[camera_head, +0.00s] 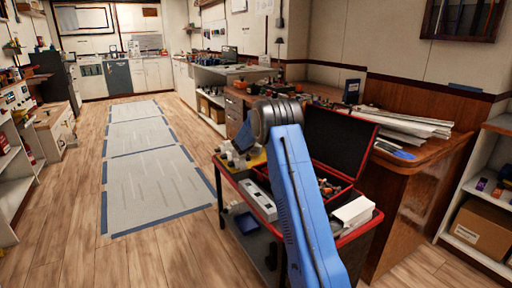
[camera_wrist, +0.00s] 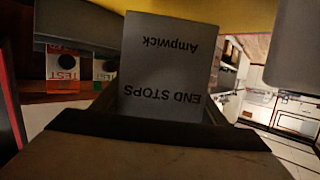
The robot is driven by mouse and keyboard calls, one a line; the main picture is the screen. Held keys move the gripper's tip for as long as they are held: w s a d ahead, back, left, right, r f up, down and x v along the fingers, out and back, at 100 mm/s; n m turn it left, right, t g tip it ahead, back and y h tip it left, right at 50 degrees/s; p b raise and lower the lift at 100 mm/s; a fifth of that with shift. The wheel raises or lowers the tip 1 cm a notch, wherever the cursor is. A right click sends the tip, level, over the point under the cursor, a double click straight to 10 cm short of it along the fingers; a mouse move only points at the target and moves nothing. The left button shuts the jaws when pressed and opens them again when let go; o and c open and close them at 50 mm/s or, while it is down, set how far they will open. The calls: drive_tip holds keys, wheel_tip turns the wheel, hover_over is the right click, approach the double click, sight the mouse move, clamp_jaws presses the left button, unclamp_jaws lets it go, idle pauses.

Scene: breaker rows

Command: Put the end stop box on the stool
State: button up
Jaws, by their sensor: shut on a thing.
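The end stop box (camera_wrist: 165,70) is a grey box marked "END STOPS" and "Ampwick"; its lettering is upside down in the wrist view. My gripper (camera_wrist: 160,112) is shut on it, with a broad dark finger across the lower part of that view. In the head view my blue arm and grey wrist joint hide the gripper and the box. I cannot make out a stool in either view.
A red-edged cart (camera_head: 228,178) with an open black case (camera_head: 338,143) stands beside and behind my arm. A wooden counter (camera_head: 420,175) is at the right. Taped grey floor mats (camera_head: 145,165) lie left, with clear floor around them. The wrist view shows an orange-and-white "TEST" box (camera_wrist: 63,74).

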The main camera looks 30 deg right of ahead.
drive_tip(key=shift+a+f, duration=0.1)
drive_tip(key=shift+f, duration=1.7)
drive_tip(key=shift+f, duration=0.1)
drive_tip(key=o, duration=1.2)
